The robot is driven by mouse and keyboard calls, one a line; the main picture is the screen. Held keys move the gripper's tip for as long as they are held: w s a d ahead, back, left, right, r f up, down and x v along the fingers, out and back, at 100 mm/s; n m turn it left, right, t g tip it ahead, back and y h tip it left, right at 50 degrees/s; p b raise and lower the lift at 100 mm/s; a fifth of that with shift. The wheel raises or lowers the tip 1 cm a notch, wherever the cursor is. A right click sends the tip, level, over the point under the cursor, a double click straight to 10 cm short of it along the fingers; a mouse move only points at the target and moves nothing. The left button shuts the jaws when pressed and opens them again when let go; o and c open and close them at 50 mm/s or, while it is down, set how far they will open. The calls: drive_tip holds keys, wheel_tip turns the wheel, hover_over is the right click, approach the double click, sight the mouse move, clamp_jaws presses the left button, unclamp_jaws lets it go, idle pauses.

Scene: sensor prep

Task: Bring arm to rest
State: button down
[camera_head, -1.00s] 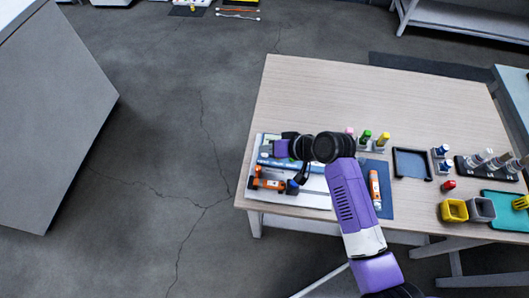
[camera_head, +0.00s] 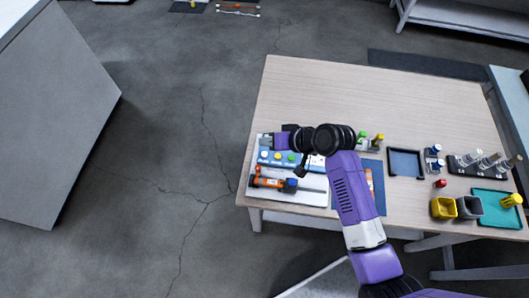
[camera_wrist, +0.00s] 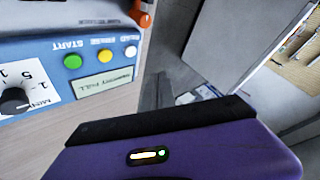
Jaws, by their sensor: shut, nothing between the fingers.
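My arm, purple, white and black, reaches over the table (camera_head: 400,100) from the lower right in the head view. My gripper (camera_head: 268,141) is at the table's left edge, above the back of a white tray (camera_head: 312,198). In the wrist view my gripper (camera_wrist: 150,122) shows as a purple body with a dark front edge. It is shut and holds nothing.
An orange and black tool (camera_head: 268,182) lies on the white tray. The table's back is bare.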

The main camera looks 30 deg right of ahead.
idle(0.4)
drive_tip(key=shift+w+d+r, duration=0.15)
drive_tip(key=shift+w, duration=0.1)
drive_tip(key=s+d+r+t+h, duration=0.1)
drive_tip(key=d+r+t+h, duration=0.35)
drive_tip(key=d+r, duration=0.2)
drive_tip(key=s+a+r+n+b, duration=0.1)
drive_tip(key=s+a+r, duration=0.1)
drive_tip(key=s, duration=0.9)
drive_tip(key=s+a+r+n+t+b, duration=0.1)
drive_tip(key=s+a+r, duration=0.2)
drive_tip(key=s, duration=0.8)
drive_tip(key=s+a+r+n+t+b, duration=0.1)
drive_tip(key=s+a+r, duration=0.1)
drive_tip(key=s, duration=0.9)
drive_tip(key=shift+a+r+b, duration=0.15)
drive_tip(key=shift+r+b, duration=0.15)
drive_tip(key=shift+r, duration=0.25)
